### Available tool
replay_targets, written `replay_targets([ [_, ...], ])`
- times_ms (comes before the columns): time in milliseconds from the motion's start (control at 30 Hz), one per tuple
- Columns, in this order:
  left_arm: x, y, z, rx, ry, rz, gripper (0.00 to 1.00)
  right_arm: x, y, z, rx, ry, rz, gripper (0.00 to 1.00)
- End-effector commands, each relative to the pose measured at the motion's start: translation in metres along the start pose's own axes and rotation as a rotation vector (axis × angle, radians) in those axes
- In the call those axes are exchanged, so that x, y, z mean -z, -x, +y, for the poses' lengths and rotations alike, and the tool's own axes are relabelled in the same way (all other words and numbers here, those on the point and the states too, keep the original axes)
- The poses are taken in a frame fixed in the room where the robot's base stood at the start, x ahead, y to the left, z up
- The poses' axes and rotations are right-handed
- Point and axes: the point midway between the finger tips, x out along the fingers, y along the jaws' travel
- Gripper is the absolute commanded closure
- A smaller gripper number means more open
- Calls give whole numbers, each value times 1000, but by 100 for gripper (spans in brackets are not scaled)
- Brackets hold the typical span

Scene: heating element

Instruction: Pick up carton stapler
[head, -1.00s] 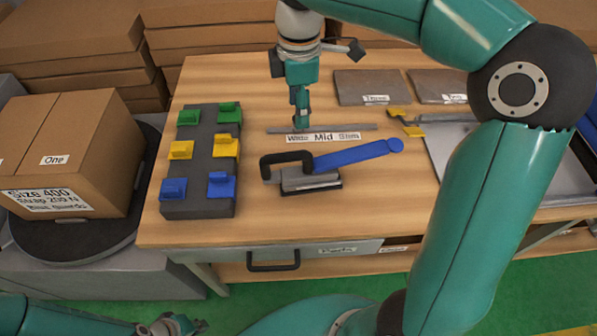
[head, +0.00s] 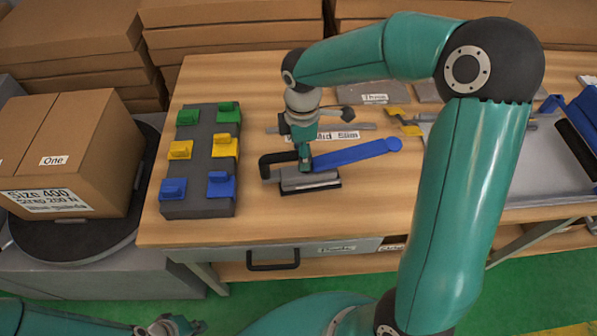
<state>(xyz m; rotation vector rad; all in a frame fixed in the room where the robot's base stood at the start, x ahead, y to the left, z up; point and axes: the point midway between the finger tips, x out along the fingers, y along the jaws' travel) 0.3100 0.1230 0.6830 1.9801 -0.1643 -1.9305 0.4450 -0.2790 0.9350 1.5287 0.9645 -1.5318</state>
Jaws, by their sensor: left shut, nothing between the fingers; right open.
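The carton stapler (head: 358,153) lies on the wooden table, with a black looped handle at its left, a grey and black base, and a long blue lever reaching right. My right gripper (head: 305,166) points down over the stapler, with its fingertips at the grey body between the handle and the blue lever. It is open; whether the fingers touch the stapler or straddle it I cannot tell. It covers part of the stapler and of the paper label behind. My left gripper (head: 176,327) is low at the bottom left edge, shut and empty, away from the table.
A dark rack (head: 197,197) with green, yellow and blue clips stands left of the stapler. A carton (head: 85,150) sits on a round dark turntable at left. Grey plates and a yellow tool (head: 404,122) lie behind right. The table in front of the stapler is clear.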

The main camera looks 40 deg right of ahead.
Motion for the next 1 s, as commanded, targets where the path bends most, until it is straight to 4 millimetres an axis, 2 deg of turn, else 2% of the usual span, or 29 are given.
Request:
replay_targets([
  [133, 0, 1, 0, 0, 0, 0, 100, 0, -12, 0, 1, 0, 1, 45],
  [367, 0, 0, 0, 0, 0, 0, 100, 0, -14, 0, 0, 0, 1, 45],
  [700, 0, 1, 0, 0, 0, 0, 100, 0, -13, 0, -1, 0, 1, 100],
  [1000, 0, 1, 0, 0, 0, 0, 100, 0, -11, 2, -7, -1, 3, 100],
])
